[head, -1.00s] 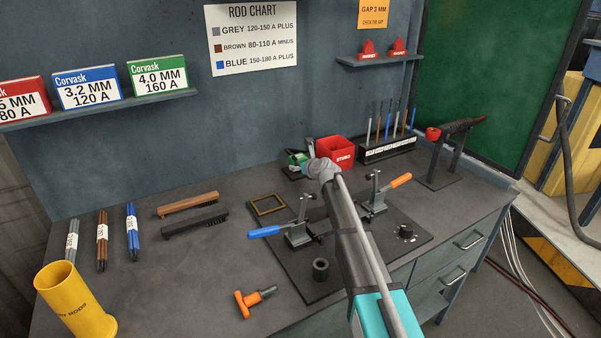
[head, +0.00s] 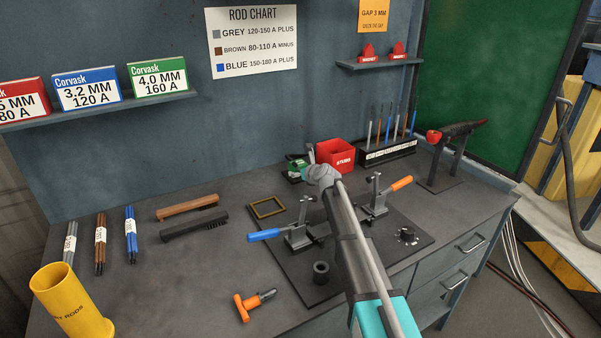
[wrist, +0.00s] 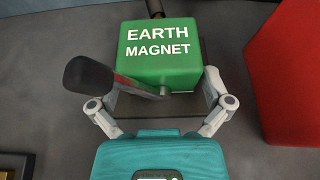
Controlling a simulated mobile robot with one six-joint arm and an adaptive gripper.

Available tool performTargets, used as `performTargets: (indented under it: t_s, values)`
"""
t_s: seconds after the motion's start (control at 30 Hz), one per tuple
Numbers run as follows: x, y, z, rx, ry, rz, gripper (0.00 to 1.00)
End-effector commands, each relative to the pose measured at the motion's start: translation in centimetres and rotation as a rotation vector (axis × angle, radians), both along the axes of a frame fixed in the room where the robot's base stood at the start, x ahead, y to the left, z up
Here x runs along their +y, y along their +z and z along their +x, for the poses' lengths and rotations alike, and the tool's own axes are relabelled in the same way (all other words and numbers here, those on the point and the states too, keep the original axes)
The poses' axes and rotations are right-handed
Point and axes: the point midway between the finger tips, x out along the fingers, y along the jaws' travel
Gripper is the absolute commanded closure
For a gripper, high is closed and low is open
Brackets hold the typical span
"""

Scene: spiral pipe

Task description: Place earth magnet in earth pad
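The earth magnet is a green block with white lettering and a dark handle. In the wrist view the earth magnet (wrist: 160,62) sits just ahead of my gripper (wrist: 163,85), whose fingers reach along its two sides. The right finger looks close against the block. The left finger is partly hidden by the dark handle, so I cannot tell if both touch. In the head view the magnet (head: 297,168) stands at the back of the bench, partly behind my wrist. A brass-coloured square frame (head: 267,198) lies on the bench in front of it, possibly the earth pad.
A red box (head: 337,155) stands just right of the magnet. A rod rack (head: 388,152) is farther right. Two clamps, one with a blue handle (head: 264,235) and one with an orange handle (head: 401,184), stand on a dark plate. Two brushes (head: 190,217) lie left of the frame.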

Motion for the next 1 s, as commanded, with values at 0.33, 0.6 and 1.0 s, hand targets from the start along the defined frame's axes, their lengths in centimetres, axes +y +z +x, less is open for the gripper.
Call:
performTargets:
  t_s: [0.33,0.6,1.0]
  values:
    - [-0.1,0.0,-0.1,0.000,0.000,0.000,0.00]
    - [-1.3,1.1,-2.1,0.000,-0.001,0.000,0.00]
    - [-5.0,3.8,-7.1,0.000,-0.001,0.000,0.00]
